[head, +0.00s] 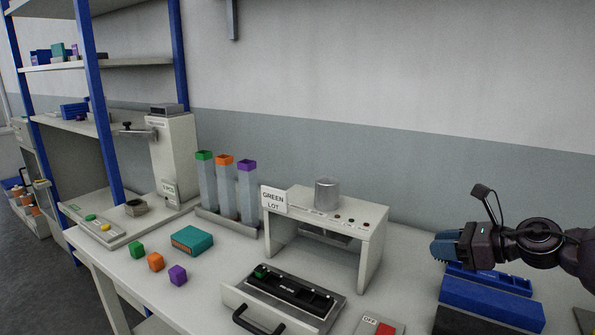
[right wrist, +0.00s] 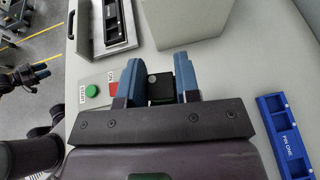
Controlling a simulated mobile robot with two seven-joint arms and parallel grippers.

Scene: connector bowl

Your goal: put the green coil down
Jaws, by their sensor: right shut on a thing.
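My right gripper (head: 440,248) is at the right of the head view, raised above the blue trays. In the right wrist view its blue fingers (right wrist: 159,82) are shut on a small dark block (right wrist: 160,88) with a pale round spot. A small green piece (head: 262,271) sits at the left end of the black fixture in the drawer. A green cube (head: 136,249) lies on the bench. My left gripper seems to show small at the left edge of the right wrist view (right wrist: 40,72).
An open drawer (head: 248,312) with a black handle stands below the "GREEN LOT" stand (head: 372,248). A red-marked switch plate (head: 380,327) and blue trays (head: 490,298) lie to the right. Orange (head: 156,262) and purple (head: 178,275) cubes and a teal box (head: 192,241) lie left.

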